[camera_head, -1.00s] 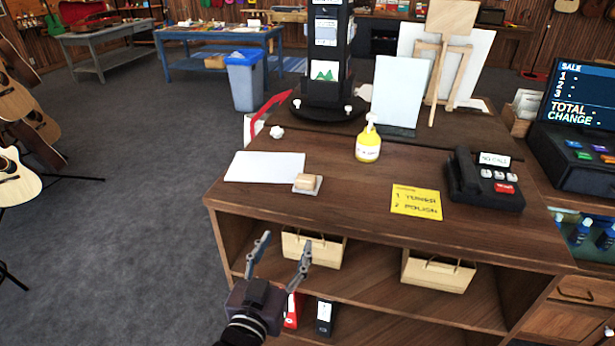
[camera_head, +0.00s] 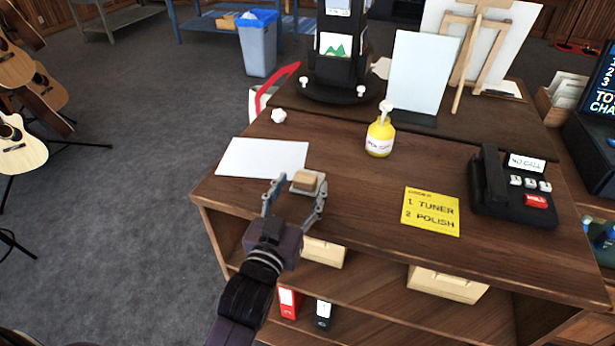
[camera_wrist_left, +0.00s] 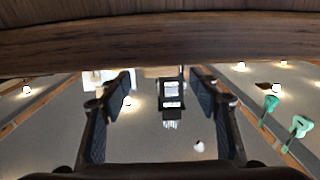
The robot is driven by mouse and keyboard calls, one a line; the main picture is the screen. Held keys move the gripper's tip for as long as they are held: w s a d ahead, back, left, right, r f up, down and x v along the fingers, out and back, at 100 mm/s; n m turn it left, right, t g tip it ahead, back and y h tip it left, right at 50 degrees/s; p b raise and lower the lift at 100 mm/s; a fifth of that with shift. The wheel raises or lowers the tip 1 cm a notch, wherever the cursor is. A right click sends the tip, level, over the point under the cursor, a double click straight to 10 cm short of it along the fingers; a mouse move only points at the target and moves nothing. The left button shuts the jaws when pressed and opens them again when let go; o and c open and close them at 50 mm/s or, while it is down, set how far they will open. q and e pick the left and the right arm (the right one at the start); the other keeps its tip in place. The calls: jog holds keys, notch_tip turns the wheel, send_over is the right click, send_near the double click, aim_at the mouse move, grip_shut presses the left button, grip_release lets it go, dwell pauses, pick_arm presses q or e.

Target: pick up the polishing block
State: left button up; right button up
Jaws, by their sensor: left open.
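The polishing block (camera_head: 308,181) is a small tan block on a light grey pad, near the front left edge of the brown wooden counter (camera_head: 345,215). My left gripper (camera_head: 294,195) is open and empty at the front of the counter. In the head view its two fingers appear on either side of the block, the right one overlapping the pad's edge. I cannot tell whether they touch it. In the left wrist view the open fingers (camera_wrist_left: 163,92) show below the dark counter edge, and I cannot make out the block there. My right gripper is not in view.
A white sheet (camera_head: 263,158) lies left of the block. A yellow pump bottle (camera_head: 380,138), a yellow note (camera_head: 431,211) and a black phone (camera_head: 513,190) stand or lie to the right. A black display tower (camera_head: 343,60) rises behind. Shelves lie below the counter top.

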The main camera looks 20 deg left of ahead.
aim_at(307, 173)
pick_arm(q)
jog(key=shift+w+r+p, duration=0.25)
jog(key=shift+w+p, duration=0.4)
jog(key=shift+w, duration=0.55)
jog(key=w, duration=0.2)
jog(key=shift+w+f, duration=0.35)
jog(key=shift+w, duration=0.05)
jog(key=shift+s, duration=0.1)
jog(key=c, duration=1.3)
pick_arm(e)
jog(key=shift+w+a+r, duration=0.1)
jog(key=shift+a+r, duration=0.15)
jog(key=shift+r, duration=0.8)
pick_arm(q)
jog(key=shift+r, duration=0.15)
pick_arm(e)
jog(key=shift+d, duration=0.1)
